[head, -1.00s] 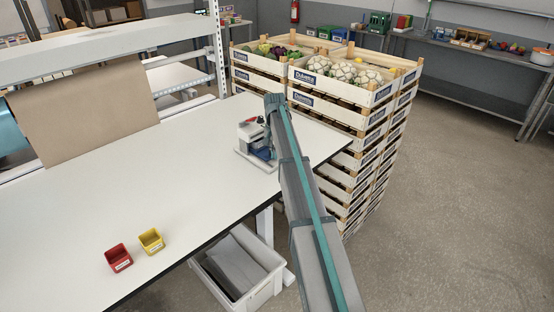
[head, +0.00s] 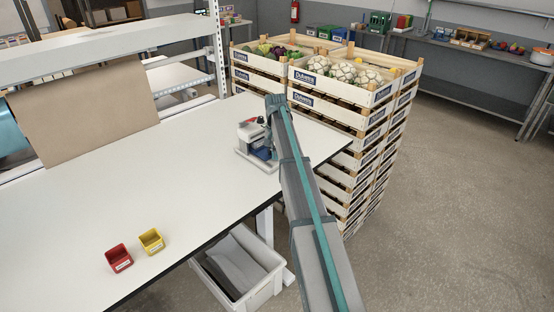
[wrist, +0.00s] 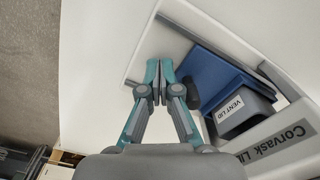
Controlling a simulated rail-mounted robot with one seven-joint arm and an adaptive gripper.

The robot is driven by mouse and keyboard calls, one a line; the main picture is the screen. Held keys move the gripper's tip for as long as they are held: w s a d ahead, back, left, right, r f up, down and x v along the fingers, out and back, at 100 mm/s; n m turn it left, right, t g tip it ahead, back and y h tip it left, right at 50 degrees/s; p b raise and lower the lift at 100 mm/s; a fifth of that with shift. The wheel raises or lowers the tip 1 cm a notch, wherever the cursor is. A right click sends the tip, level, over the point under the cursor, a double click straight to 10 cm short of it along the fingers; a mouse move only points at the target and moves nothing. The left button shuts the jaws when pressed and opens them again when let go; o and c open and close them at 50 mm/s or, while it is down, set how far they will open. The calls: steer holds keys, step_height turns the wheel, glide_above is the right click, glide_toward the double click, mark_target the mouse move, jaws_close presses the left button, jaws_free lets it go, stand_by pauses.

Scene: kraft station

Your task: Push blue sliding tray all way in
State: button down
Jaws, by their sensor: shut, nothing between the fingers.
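The blue sliding tray (wrist: 212,82) shows in the wrist view, on a pale base plate of a small grey-white device (head: 250,134) on the table. A dark grey piece marked "VENT LID" (wrist: 240,110) sits on the tray. My gripper (wrist: 154,84) is shut and empty, with its fingertips over the base plate to the left of the tray. A black knob-like part (wrist: 191,97) lies between my right finger and the tray; I cannot tell whether they touch. In the head view my arm hides part of the device and my fingers.
The device stands near the table's (head: 120,200) right end. A red bin (head: 118,258) and a yellow bin (head: 151,241) stand near the front edge. Stacked crates (head: 345,120) rise just beyond the table's end. The middle of the table is clear.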

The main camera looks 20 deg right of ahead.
steer(key=shift+r, duration=0.1)
step_height(320, 180, up, 7)
steer(key=p, duration=0.3)
stand_by(0.5)
steer(key=shift+f, duration=0.2)
